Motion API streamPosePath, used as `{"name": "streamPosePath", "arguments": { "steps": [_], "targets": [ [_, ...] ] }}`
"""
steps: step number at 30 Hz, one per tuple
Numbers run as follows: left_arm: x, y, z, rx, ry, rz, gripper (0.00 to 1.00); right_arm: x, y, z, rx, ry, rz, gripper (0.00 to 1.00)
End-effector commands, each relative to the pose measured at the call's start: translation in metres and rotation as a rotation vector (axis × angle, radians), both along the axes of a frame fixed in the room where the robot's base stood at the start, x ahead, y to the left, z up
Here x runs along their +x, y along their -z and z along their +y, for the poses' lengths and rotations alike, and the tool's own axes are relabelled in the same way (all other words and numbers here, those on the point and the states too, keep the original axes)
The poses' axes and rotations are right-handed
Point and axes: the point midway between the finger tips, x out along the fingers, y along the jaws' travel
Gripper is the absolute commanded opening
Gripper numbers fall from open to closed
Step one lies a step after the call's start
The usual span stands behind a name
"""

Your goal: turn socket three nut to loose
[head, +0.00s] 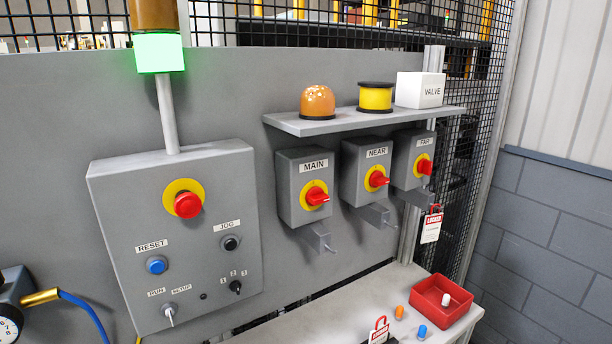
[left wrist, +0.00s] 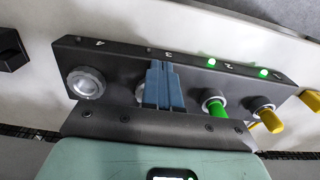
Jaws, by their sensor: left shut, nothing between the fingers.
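In the left wrist view a dark socket panel (left wrist: 120,62) carries a row of round sockets, with labels that appear upside down. The socket three nut (left wrist: 139,93) is mostly hidden behind my left gripper's fingers; only its pale left edge shows. My left gripper (left wrist: 160,70) is shut and empty, its blue fingers lying across the picture in front of socket three. I cannot tell whether they touch the nut or panel. The position of the nut, tight or loose, cannot be seen. No gripper shows in the head view.
Beside it are a bare socket four (left wrist: 86,83), a green plug (left wrist: 216,110) and a yellow plug (left wrist: 269,119); two green lamps glow above the plugs. The head view shows a control box (head: 180,235), switches, a shelf (head: 365,121) and a red tray (head: 443,302).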

Motion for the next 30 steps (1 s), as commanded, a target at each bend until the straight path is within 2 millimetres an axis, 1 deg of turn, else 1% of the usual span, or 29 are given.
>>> {"name": "streamPosePath", "arguments": {
  "steps": [19,27,30],
  "targets": [
    [0.0048,-0.0007,-0.0014,0.001,-0.001,-0.005,0.00,0.0009,-0.0021,-0.0001,0.000,0.000,-0.001,0.50],
    [-0.0017,0.0000,-0.0053,0.000,0.000,-0.004,0.00,-0.0006,0.0014,0.0000,0.000,0.000,0.001,0.50],
    [-0.0026,-0.0021,-0.0058,0.001,0.000,-0.003,0.00,0.0001,-0.0002,0.0000,0.000,0.000,0.000,0.50]
  ]
}}
